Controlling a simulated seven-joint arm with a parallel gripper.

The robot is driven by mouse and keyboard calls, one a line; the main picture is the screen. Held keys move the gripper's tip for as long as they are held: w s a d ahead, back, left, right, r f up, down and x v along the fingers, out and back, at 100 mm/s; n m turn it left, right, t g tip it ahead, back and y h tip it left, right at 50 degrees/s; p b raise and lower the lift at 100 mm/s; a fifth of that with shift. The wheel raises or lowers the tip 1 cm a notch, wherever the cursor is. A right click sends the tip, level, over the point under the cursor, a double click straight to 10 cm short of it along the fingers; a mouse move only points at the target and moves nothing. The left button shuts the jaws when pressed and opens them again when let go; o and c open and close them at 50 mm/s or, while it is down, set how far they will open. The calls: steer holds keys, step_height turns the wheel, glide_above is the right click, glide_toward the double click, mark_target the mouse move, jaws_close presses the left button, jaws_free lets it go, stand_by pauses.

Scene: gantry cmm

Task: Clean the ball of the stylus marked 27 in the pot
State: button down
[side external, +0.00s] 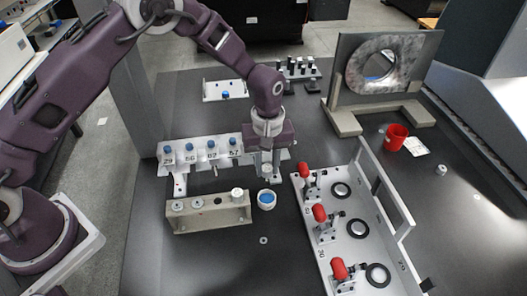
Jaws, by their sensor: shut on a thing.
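The white rack (201,157) stands left of my gripper and holds several blue-topped styluses, including one at its left end (168,150). Numbers show on its front, but they are too small to read surely, and I cannot make out a 27. My gripper (267,166) points down at the rack's right end, shut on a small pale piece, seemingly a stylus, mostly hidden by the fingers. Its mark and ball cannot be made out. The small white pot (267,204) with a blue inside stands on the table just below my gripper in the picture; I see a gap between them.
A beige block (209,215) with round seats is left of the pot. A white fixture (342,262) with red-handled clamps stands close on the right. Behind are a ring on a stand (350,92) and a red cup (395,138). A small washer (263,240) lies on open table in front.

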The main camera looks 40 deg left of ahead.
mark_target(267, 181)
steer(key=shift+f, duration=3.75)
steer(key=shift+f, duration=0.3)
steer(key=n, duration=0.5)
steer(key=shift+n, duration=0.4)
steer(key=m, duration=1.1)
steer(key=shift+m, duration=0.3)
